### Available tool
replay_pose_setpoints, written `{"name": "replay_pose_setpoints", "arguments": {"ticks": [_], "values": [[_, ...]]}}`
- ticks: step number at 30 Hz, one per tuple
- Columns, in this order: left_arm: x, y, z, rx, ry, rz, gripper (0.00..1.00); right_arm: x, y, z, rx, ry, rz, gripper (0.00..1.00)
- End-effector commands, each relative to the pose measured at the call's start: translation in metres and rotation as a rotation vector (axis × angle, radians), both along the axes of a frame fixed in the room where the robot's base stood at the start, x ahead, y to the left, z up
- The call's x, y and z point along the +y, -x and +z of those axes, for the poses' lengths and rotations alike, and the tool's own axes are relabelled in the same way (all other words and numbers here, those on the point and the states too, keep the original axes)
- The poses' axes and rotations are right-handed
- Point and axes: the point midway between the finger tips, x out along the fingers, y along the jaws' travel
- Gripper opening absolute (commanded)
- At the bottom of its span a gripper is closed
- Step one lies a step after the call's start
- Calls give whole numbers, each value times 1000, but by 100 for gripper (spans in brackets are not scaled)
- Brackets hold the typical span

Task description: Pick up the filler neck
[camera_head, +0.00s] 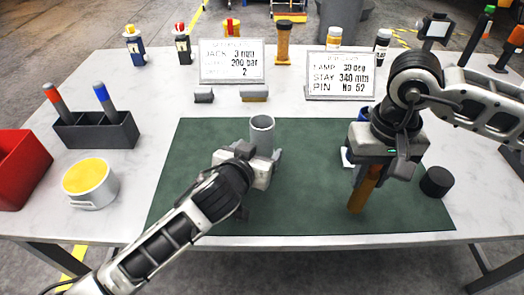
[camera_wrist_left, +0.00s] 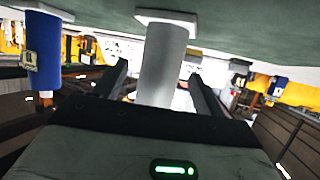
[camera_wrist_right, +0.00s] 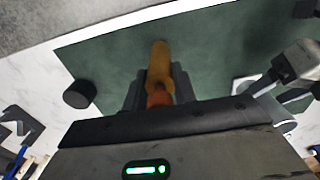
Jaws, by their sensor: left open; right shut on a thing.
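The filler neck, as I take it, is a grey open-topped tube (camera_head: 262,128) standing upright on the green mat (camera_head: 310,220). In the left wrist view the tube (camera_wrist_left: 163,62) shows a flat flange at its base, and it lies between the spread fingers. My left gripper (camera_wrist_left: 158,78) is open around it, with gaps visible at both sides. In the head view my left gripper (camera_head: 262,155) partly hides its lower part. My right gripper (camera_head: 371,166) is shut on an orange-brown handle-like piece (camera_head: 361,194), which also shows in the right wrist view (camera_wrist_right: 159,65).
A black cylinder (camera_head: 436,182) stands at the mat's right edge. A round tin with a yellow top (camera_head: 90,183), a dark pen holder (camera_head: 97,132) and a red bin (camera_head: 20,165) are at left. Two signs (camera_head: 232,61) (camera_head: 341,74) stand behind. The mat's front middle is clear.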

Motion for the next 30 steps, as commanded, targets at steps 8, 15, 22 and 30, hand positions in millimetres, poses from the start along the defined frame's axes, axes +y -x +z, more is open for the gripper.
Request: {"name": "replay_pose_setpoints", "arguments": {"ticks": [8,15,22,30], "values": [[-11,-32,-14,0,-1,1,71,0,0,4,0,0,0,4],[-12,-34,-15,-1,0,-1,71,0,0,4,-1,0,0,4],[-11,-34,-15,-1,0,-1,18,0,0,4,-1,0,0,4],[-12,-34,-13,-4,2,-2,11,0,0,4,0,0,0,4]]}}
